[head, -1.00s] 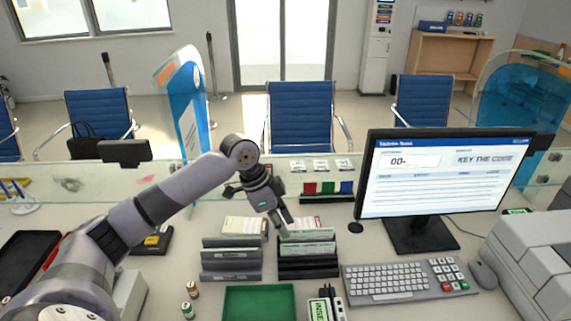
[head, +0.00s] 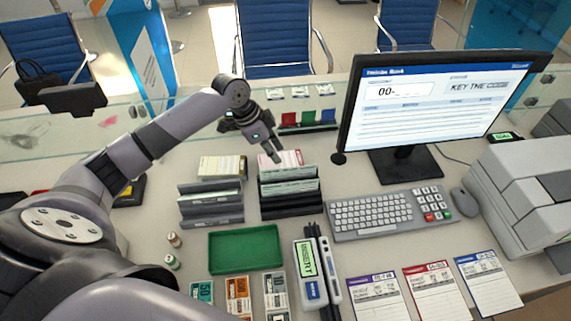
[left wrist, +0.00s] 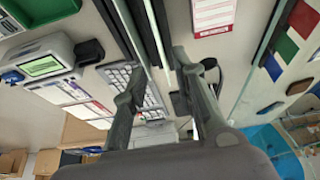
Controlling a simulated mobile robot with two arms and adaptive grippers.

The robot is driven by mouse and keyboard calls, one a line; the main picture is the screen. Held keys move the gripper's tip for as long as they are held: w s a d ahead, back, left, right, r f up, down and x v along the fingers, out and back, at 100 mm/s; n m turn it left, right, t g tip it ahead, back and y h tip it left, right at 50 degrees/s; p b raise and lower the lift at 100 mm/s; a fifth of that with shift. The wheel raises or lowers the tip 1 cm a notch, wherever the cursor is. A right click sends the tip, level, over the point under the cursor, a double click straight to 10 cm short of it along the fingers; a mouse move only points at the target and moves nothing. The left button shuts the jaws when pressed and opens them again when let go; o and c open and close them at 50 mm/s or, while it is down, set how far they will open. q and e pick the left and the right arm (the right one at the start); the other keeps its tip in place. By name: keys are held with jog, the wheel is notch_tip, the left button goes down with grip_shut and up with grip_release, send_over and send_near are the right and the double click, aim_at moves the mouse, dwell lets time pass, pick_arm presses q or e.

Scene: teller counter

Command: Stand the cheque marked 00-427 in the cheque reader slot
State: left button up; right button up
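My left gripper (head: 274,156) is at the back of the dark cheque rack (head: 293,211), by the upper edges of the pale green cheques (head: 291,187). In the left wrist view the fingers (left wrist: 160,68) are apart, with thin strips of rack and cheque edges running beyond and between the tips. I cannot tell whether a cheque lies between them. The cheque markings, including 00-427, are too small to read. The cheque reader (head: 309,270), with a green-lit display and a narrow dark slot along its right side, stands front of the rack. My right gripper is out of view.
A grey rack (head: 211,206) stands left of the dark one. A green tray (head: 245,249) lies in front. The keyboard (head: 372,213) and monitor (head: 440,100), showing "00-" and "KEY THE CODE", are right. A glass screen (head: 190,99) runs behind. Several slips lie front right.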

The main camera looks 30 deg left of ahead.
aim_at(287, 169)
pick_arm(q)
jog(key=p+x, duration=0.1)
jog(key=x, duration=0.8)
jog(key=shift+f, duration=0.2)
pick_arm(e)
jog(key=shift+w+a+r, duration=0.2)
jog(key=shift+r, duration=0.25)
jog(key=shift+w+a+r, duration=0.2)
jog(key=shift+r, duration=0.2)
pick_arm(q)
jog(key=c, duration=0.5)
grip_shut()
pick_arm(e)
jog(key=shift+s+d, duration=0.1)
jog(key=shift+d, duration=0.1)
pick_arm(q)
jog(key=shift+r, duration=0.1)
